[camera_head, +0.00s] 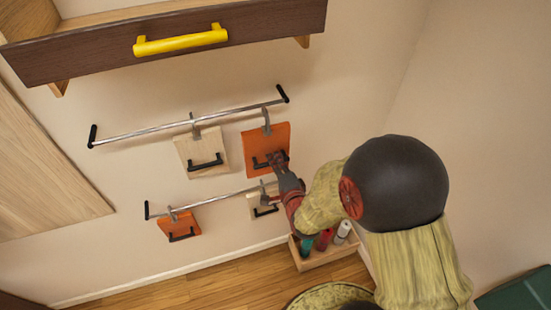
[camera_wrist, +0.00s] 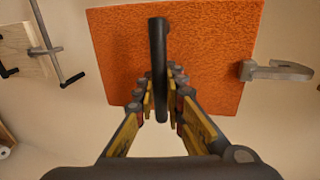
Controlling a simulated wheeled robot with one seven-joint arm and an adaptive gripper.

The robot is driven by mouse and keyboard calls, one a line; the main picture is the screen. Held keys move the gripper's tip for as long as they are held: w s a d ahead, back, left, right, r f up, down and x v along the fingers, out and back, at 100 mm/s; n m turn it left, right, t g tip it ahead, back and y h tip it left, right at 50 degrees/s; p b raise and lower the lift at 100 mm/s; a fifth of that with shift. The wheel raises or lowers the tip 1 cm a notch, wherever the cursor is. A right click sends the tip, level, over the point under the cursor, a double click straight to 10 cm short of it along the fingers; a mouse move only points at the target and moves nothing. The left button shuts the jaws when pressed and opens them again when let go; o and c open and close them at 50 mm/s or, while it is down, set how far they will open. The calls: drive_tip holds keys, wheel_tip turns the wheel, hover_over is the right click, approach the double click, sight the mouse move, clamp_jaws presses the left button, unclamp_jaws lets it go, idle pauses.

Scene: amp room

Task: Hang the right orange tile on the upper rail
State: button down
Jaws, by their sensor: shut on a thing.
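The right orange tile (camera_head: 281,138) is held in front of the wall, below the right end of the upper rail (camera_head: 150,130). It also fills the middle of the wrist view (camera_wrist: 215,50). My gripper (camera_head: 272,160) is shut on its black handle (camera_wrist: 158,60), which stands between the fingers. The tile's grey hook (camera_head: 266,122) reaches up to about the rail's line in the head view. In the wrist view the hook (camera_wrist: 275,70) points right, with no rail visible in it. I cannot tell whether hook and rail touch.
A light wooden tile (camera_head: 198,147) hangs on the upper rail, left of the held tile. The lower rail (camera_head: 215,198) carries another orange tile (camera_head: 171,219) and a light tile (camera_head: 254,203). A shelf with a yellow handle (camera_head: 180,40) is above. A wooden box (camera_head: 318,260) holds bottles below.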

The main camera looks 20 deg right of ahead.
drive_tip(key=shift+a+r, duration=0.15)
drive_tip(key=shift+a, duration=0.25)
drive_tip(key=shift+d+f+b+x, duration=0.15)
drive_tip(key=shift+b+x, duration=0.2)
drive_tip(key=shift+x, duration=1.2)
drive_tip(key=shift+f+b+x, duration=0.2)
drive_tip(key=shift+b+x, duration=0.2)
drive_tip(key=shift+x, duration=1.1)
drive_tip(key=shift+d+f+b+x, duration=0.15)
drive_tip(key=shift+b+x, duration=0.2)
drive_tip(key=shift+x, duration=1.2)
drive_tip(key=shift+s, duration=0.1)
drive_tip(key=c, duration=1.8)
unclamp_jaws()
drive_tip(key=shift+o, duration=0.2)
drive_tip(key=shift+s, duration=0.2)
